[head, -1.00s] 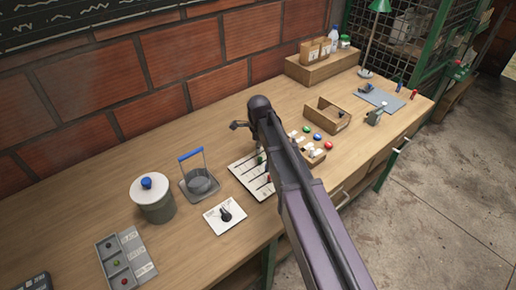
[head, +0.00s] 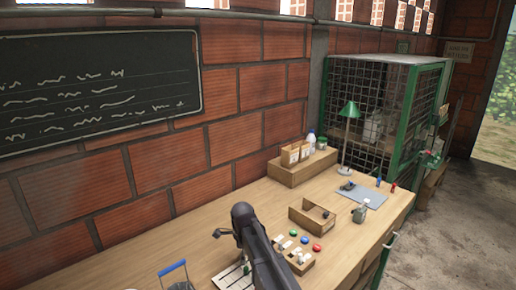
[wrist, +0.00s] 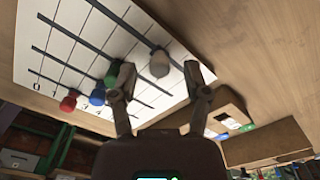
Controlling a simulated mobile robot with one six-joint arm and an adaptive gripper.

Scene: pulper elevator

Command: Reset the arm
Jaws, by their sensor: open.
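My gripper (wrist: 160,78) is open in the wrist view, its two fingers apart with nothing held between them. Beyond the fingers is a white board (wrist: 60,50) with dark slots and several coloured knobs. A pale knob (wrist: 159,64) shows between the fingertips, and a green knob (wrist: 111,74) shows close beside the left finger. A blue knob (wrist: 97,93) and a red knob (wrist: 69,102) are further left. In the head view, my dark arm reaches in from the bottom over the bench, and hides much of the board (head: 228,279).
The wooden bench (head: 120,262) carries an open wooden box (head: 312,220), a small tray of parts (head: 299,260), a wooden riser with bags (head: 300,167) and a green lamp (head: 349,112). A blue-handled item (head: 172,268) is left of my arm. The brick wall stands behind.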

